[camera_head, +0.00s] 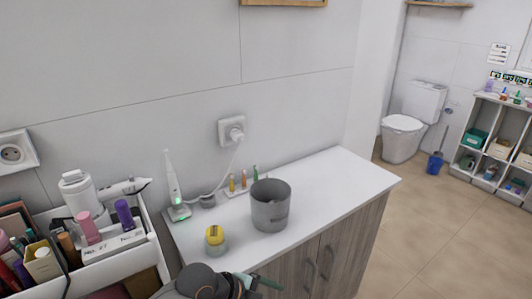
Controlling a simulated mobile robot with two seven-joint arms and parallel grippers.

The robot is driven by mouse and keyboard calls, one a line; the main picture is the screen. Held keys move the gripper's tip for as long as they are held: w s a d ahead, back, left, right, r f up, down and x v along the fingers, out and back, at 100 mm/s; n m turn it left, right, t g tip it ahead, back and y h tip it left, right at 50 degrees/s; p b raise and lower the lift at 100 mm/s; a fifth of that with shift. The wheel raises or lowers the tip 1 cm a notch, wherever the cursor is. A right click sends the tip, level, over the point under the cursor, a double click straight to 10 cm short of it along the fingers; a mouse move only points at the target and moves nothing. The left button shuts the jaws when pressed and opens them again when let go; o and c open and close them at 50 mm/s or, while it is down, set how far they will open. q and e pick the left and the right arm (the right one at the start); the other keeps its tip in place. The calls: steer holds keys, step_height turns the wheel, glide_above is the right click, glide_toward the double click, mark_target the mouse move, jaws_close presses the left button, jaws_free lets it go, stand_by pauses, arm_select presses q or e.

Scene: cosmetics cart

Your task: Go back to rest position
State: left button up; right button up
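Neither of my grippers can be made out in the head view. A dark, rounded part of one of my arms (205,282) shows at the bottom edge, in front of the counter. A small green piece sticks out at its right side, and I cannot tell what it is. A white counter (335,185) over wooden cabinet doors stands against the wall. On it stand a grey cup (270,206), a small yellow-topped jar (215,239), and a white electric toothbrush (173,187) upright on its charger.
A cart (110,268) full of cosmetics and bottles stands at the left, close to the counter. Small coloured items (243,181) stand behind the cup. A toilet (412,122) and a shelf unit (497,142) are at the back right.

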arm_select(q)
steer(key=s+a+f+n+t+y, duration=0.5)
steer(key=s+a+f+n, duration=1)
steer(key=n, duration=0.6)
steer(key=s+a+t, duration=0.1)
steer(key=a, duration=0.1)
steer(key=shift+s+a+f, duration=0.15)
steer(key=shift+a+f, duration=0.15)
steer(key=shift+a, duration=0.1)
